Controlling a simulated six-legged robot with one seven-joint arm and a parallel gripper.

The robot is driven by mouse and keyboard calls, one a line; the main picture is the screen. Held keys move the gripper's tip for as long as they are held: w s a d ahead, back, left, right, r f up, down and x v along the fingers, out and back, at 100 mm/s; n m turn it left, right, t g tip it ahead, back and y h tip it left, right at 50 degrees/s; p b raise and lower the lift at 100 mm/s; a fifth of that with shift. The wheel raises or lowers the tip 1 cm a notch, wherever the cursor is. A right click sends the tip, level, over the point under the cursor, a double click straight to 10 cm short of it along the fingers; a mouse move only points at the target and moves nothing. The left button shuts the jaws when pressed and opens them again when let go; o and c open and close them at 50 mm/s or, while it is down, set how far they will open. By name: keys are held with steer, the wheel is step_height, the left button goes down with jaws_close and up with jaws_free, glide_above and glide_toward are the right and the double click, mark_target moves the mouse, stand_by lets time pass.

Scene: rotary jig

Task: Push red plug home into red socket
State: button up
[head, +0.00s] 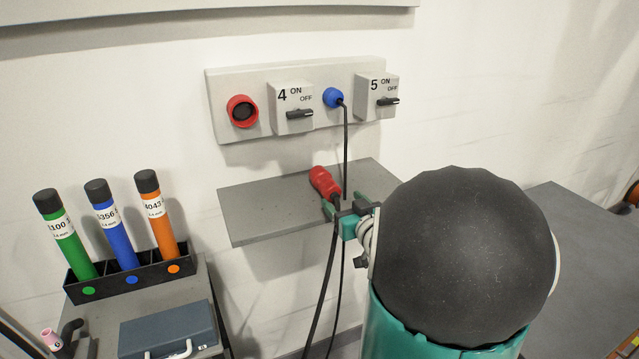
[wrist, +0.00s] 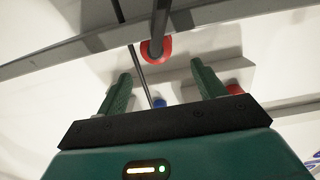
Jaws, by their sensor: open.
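The red plug (head: 322,181) lies on the grey wall shelf (head: 262,212), its dark cable running over the front edge and hanging down. The red socket (head: 242,111) is at the left end of the wall panel, with nothing in it. My gripper (head: 342,204) is open and empty at the shelf's front edge, close to the plug's cable end. In the wrist view, the plug (wrist: 158,50) shows beyond the fingertips, roughly in line with the gap between the fingers (wrist: 163,72).
A blue plug (head: 333,97) sits in the panel, its thin cable hanging down past the shelf near my gripper. Switch boxes 4 (head: 291,108) and 5 (head: 376,96) flank it. A rack of coloured tubes (head: 130,278) and a blue case (head: 168,330) stand at left.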

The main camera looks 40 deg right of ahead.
mark_target(330, 186)
steer(key=x, duration=0.9)
steer(key=shift+d+f, duration=0.15)
steer(key=shift+d, duration=0.05)
steer(key=c, duration=1.2)
